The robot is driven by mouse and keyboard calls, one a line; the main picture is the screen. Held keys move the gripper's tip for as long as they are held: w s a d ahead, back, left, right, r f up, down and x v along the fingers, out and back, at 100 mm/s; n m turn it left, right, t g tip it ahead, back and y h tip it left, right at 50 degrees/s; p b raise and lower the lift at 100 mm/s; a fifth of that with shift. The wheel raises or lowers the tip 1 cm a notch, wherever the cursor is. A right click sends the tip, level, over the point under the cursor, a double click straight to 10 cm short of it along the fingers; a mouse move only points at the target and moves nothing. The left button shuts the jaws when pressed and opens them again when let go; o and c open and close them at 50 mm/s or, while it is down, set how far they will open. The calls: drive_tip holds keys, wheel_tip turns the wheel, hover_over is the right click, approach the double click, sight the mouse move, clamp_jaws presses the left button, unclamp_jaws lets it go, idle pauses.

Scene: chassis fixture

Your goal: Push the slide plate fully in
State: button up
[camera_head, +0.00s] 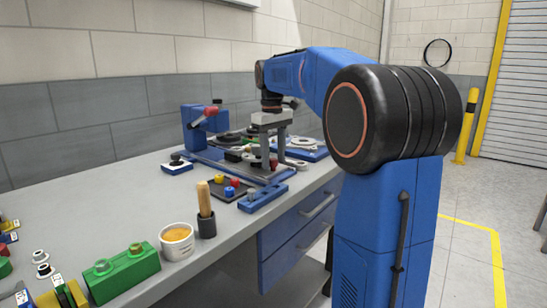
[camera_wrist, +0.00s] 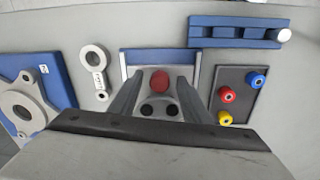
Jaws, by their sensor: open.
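In the wrist view, a grey slide plate (camera_wrist: 142,71) with a red knob (camera_wrist: 160,80) lies by a blue-edged frame (camera_wrist: 158,56). Two dark round spots show on the near side of the knob. My gripper (camera_wrist: 158,92) is open, with one finger on each side of the knob; I cannot tell whether either finger touches it. In the head view my gripper (camera_head: 272,160) points down over the blue fixture (camera_head: 215,160) on the bench. The slide plate is mostly hidden there by the fingers and nearby parts.
A dark plate with red, blue and yellow knobs (camera_wrist: 237,95) and a blue slotted block (camera_wrist: 237,31) lie to the right in the wrist view. A grey ring-ended part (camera_wrist: 94,60) lies left. A cup (camera_head: 177,243) and green block (camera_head: 123,274) stand on the near bench.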

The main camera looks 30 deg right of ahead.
sight(247, 148)
clamp_jaws()
drive_tip(key=w+a, duration=0.1)
drive_tip(key=w, duration=0.2)
drive_tip(key=w+a, duration=0.1)
drive_tip(key=w, duration=0.3)
drive_tip(key=w+a, duration=0.2)
drive_tip(key=w, duration=0.2)
unclamp_jaws()
drive_tip(key=shift+s, duration=0.1)
drive_tip(key=shift+r, duration=0.15)
wheel_tip(247, 148, up, 17)
drive_tip(key=shift+a, duration=0.2)
idle(0.3)
